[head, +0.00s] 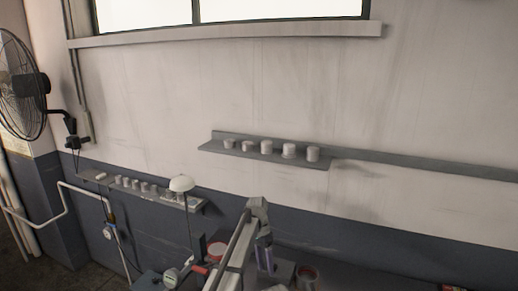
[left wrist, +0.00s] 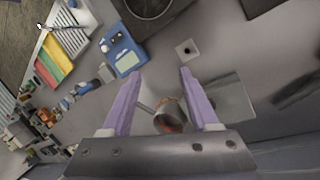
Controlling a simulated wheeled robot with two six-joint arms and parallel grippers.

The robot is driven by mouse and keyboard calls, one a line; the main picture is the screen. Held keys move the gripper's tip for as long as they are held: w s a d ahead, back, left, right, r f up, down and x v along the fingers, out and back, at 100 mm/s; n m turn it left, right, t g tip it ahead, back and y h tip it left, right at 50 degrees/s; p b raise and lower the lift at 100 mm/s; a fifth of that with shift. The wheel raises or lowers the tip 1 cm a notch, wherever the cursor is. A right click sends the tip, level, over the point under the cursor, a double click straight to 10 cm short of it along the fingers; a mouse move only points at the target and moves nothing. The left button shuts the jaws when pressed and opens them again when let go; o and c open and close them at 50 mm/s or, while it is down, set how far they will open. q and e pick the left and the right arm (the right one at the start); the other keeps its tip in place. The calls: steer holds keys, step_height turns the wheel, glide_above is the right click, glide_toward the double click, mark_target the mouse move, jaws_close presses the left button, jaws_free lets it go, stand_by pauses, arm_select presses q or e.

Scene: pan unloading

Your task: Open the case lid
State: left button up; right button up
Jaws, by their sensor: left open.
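I cannot make out a case or its lid in either view. My left gripper (head: 264,254) shows at the bottom middle of the head view, in front of the wall and partly cut by its own arm. In the left wrist view, its two purple fingers (left wrist: 161,73) are spread apart with nothing between the tips. They hang above a grey surface (left wrist: 205,25). A small pot with reddish-brown contents (left wrist: 170,118) shows lower down between the fingers. My right gripper is in neither view.
In the left wrist view, a blue device with a screen (left wrist: 124,53), a round dark vessel (left wrist: 150,6), a small square plate (left wrist: 187,49) and a red-yellow-green item (left wrist: 56,58) lie around. Wall shelves (head: 270,154) hold several small cups. A fan (head: 22,85) hangs left.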

arm_select(q)
steer(key=s+a+f+n+t+y, duration=0.15)
steer(key=s+a+n, duration=0.35)
steer(key=s+a, duration=0.6)
steer(key=s+a+n+t, duration=0.3)
steer(key=s+a+n, duration=0.35)
steer(key=s, duration=0.85)
steer(key=s+d+f+m+b, duration=0.1)
steer(key=s+d+f+b, duration=0.1)
steer(key=d+b, duration=0.1)
steer(key=s+d+f+m+b, duration=0.1)
steer(key=d+f+m+b, duration=0.1)
steer(key=d+f, duration=0.1)
steer(key=s+d+f+m+g+y+b, duration=0.1)
steer(key=s+d+f+m+b, duration=0.1)
steer(key=d+f+b, duration=0.1)
steer(key=shift+s+d+f+b, duration=0.1)
steer(key=shift+s+d+b, duration=0.05)
steer(key=shift+s+b, duration=0.15)
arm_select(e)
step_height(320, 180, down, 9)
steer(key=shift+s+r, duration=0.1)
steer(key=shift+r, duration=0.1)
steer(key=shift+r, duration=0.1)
